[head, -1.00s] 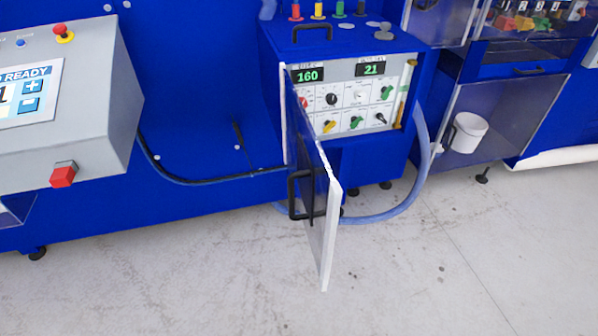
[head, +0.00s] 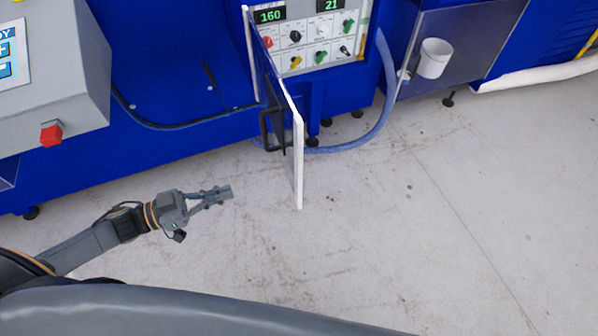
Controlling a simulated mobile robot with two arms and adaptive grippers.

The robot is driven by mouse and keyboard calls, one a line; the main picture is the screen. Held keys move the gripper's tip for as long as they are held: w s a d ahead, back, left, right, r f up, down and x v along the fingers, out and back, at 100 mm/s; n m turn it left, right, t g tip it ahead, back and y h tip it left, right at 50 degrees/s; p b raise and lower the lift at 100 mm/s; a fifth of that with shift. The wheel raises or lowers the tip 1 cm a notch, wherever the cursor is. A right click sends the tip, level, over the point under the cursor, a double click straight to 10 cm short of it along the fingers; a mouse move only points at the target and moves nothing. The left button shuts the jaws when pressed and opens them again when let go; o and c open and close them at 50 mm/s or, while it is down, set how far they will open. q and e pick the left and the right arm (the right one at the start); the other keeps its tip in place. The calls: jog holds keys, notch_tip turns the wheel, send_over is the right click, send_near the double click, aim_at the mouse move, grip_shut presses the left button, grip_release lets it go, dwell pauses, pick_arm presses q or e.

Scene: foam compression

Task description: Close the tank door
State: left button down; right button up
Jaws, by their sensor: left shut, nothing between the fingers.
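The tank door (head: 291,130) is a thin panel with a pale edge. It stands swung open, sticking out toward me from the left side of the blue tank unit. Its black handle (head: 266,130) is on the door's left face. The tank's control panel (head: 320,38) with green displays and knobs shows uncovered behind and to the right of the door. My left gripper (head: 224,194) is shut and empty, left of the door's near edge and apart from it. My right gripper is out of view.
A grey console (head: 60,75) with a red switch (head: 51,133) stands at the left. A blue hose (head: 380,110) curves over the floor right of the door. A white bucket (head: 434,58) is at the upper right. The pale floor (head: 400,240) is clear in front.

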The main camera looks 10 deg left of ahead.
pick_arm(q)
jog(key=d+r, duration=0.1)
jog(key=p, duration=0.2)
send_near(294, 173)
jog(key=x, duration=0.2)
jog(key=p+x, duration=0.1)
jog(key=x, duration=0.1)
jog(key=p+x, duration=0.1)
jog(key=x, duration=0.1)
jog(key=shift+r, duration=0.3)
jog(key=shift+w+d+f, duration=0.2)
jog(key=shift+w+d, duration=0.05)
jog(key=shift+d, duration=0.25)
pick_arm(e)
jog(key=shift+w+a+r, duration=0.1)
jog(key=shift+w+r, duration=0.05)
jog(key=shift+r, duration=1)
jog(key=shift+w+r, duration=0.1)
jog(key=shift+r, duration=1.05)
